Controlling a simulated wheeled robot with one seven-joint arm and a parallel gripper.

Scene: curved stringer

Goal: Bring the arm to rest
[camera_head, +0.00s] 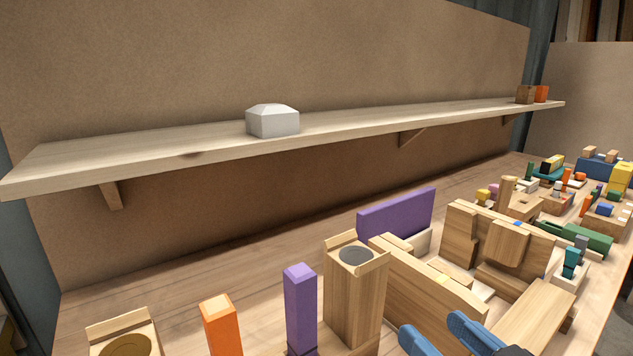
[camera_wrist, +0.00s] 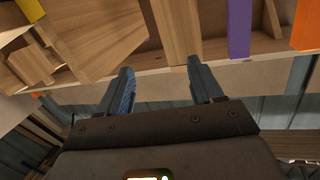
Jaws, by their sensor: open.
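My gripper (camera_wrist: 162,88) is open, with its two blue fingers apart and nothing between them in the wrist view. In the head view the blue fingertips of my gripper (camera_head: 437,335) show at the bottom edge, in front of and below the wooden blocks. The rest of my arm is mostly out of the picture. In the wrist view wooden parts and a purple post (camera_wrist: 240,28) lie beyond the fingers.
A wooden shelf (camera_head: 350,117) runs along the back panel and bears a white block (camera_head: 272,120). Below it, the table (camera_head: 240,260) holds a tall wooden block (camera_head: 352,300), a purple post (camera_head: 300,305), an orange post (camera_head: 221,325) and many coloured blocks at right.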

